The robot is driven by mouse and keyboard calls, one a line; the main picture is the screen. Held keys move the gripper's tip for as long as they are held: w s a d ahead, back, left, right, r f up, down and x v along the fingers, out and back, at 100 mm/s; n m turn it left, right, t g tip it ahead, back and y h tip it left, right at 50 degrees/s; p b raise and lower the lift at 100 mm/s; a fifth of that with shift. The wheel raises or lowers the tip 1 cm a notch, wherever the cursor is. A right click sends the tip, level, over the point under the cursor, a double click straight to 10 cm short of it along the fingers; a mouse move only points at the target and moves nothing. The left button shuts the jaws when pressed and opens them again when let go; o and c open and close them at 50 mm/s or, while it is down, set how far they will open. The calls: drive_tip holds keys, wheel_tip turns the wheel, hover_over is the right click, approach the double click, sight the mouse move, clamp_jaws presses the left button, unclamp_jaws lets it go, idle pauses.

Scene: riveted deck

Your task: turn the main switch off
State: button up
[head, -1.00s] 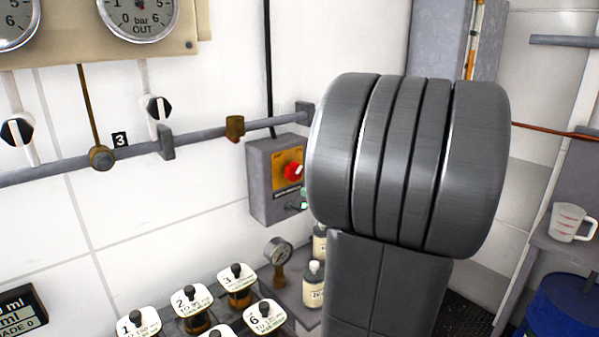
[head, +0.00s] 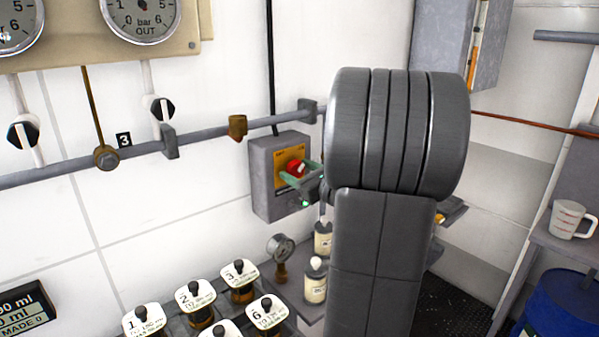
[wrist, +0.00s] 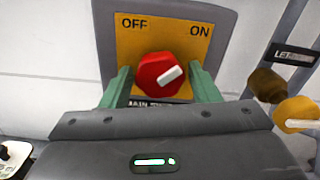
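The main switch is a red round knob (wrist: 160,72) with a white pointer bar, on a yellow plate (wrist: 190,42) marked OFF at left and ON at right. The pointer slants up to the right, toward ON. In the head view the knob (head: 296,167) sits on a grey wall box (head: 264,185). My gripper (wrist: 160,80) is open, with one green finger on each side of the knob and a gap between each finger and the knob. In the head view my gripper (head: 301,178) is in front of the box, partly hidden by my arm.
A grey pipe (head: 205,142) with a brass fitting (head: 237,127) runs left of the box. A jug (head: 571,220) stands on a shelf at right.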

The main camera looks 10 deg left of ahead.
drive_tip(key=c, duration=0.6)
drive_tip(key=shift+c, duration=0.2)
drive_tip(key=shift+f+n+b, duration=0.15)
drive_tip(key=shift+n+b, duration=0.15)
drive_tip(key=shift+b, duration=0.25)
drive_tip(key=n+b, duration=0.1)
drive_tip(key=b, duration=0.2)
drive_tip(key=shift+f+n, duration=0.15)
drive_tip(key=shift+n, duration=0.25)
drive_tip(key=n+b, duration=0.5)
drive_tip(key=b, duration=0.3)
drive_tip(key=shift+f, duration=0.1)
drive_tip(key=n+b, duration=0.6)
drive_tip(key=b, duration=0.2)
drive_tip(key=shift+n, duration=0.3)
drive_tip(key=n+b, duration=0.2)
drive_tip(key=b, duration=0.1)
drive_tip(key=n+b, duration=0.1)
drive_tip(key=shift+r+n, duration=0.25)
drive_tip(key=shift+n, duration=0.15)
drive_tip(key=shift+r+b, duration=0.1)
drive_tip(key=shift+b, duration=0.3)
